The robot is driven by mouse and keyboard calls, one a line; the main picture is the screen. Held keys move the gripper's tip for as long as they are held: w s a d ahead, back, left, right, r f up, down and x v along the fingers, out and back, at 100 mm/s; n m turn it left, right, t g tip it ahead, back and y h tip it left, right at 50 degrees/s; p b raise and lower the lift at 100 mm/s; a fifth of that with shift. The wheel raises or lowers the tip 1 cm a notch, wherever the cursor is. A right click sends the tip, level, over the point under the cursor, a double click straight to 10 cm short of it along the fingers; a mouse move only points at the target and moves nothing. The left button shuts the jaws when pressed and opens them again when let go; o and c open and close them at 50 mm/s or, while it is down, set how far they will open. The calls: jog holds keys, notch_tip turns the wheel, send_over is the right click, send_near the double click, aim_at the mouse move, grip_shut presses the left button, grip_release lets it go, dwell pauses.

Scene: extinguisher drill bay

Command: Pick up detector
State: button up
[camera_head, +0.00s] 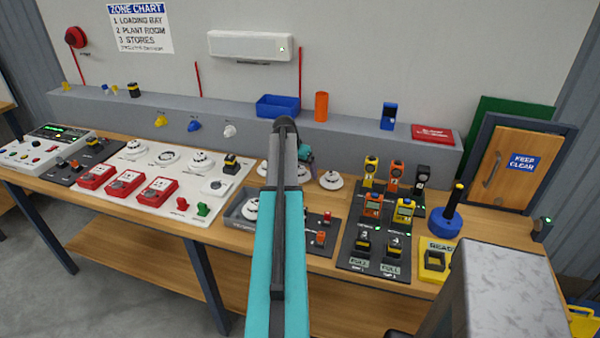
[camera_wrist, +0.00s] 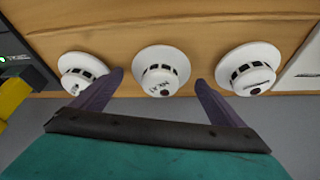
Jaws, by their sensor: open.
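Three white round detectors stand in a row on the wooden bench in the wrist view: left (camera_wrist: 82,72), middle (camera_wrist: 160,70) and right (camera_wrist: 248,69). The middle one has small dark lettering, hard to read, and a dark dot. My gripper (camera_wrist: 158,82) is open and empty, its two dark fingers to either side of the middle detector. I cannot tell whether they touch it. In the head view, my arm partly hides the row; the rightmost detector (camera_head: 330,181) shows clearly.
A grey tray (camera_head: 237,222) with a detector, and a white panel (camera_head: 132,158) with more detectors and red boxes, lie left. A dark panel (camera_head: 352,240) with yellow and orange devices lies right. A raised grey ledge (camera_head: 350,128) behind carries a blue bin (camera_head: 278,106) and an orange cylinder (camera_head: 321,107).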

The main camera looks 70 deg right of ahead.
aim_at(299, 168)
dwell(0.4)
jog(key=c, duration=1.2)
jog(key=shift+r, duration=0.15)
jog(key=shift+r+b, duration=1.5)
jog(key=shift+r, duration=3.35)
